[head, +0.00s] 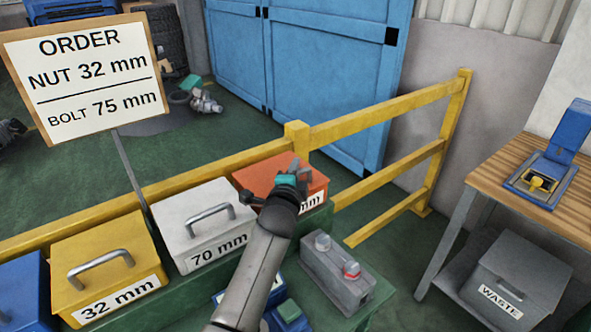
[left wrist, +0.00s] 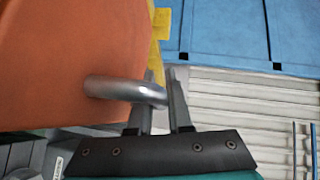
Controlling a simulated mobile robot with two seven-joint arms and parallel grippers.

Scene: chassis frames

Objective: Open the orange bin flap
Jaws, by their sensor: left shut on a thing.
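The orange bin (head: 258,177) stands at the right end of a row of bins, its "mm" label partly hidden by my arm. Its orange flap (left wrist: 70,60) fills the left of the left wrist view and looks down over the bin in the head view. The flap's grey bar handle (left wrist: 110,88) runs between the fingers of my left gripper (left wrist: 160,88). That gripper, also in the head view (head: 296,172), is shut on the handle. Most of the handle is hidden in the head view. My right gripper is not in view.
A white "70 mm" bin (head: 195,212) and a yellow "32 mm" bin (head: 95,245) stand to the left. A yellow railing (head: 385,105) runs behind. A grey box with buttons (head: 345,280) is to the right. An order sign (head: 85,75) rises at the left.

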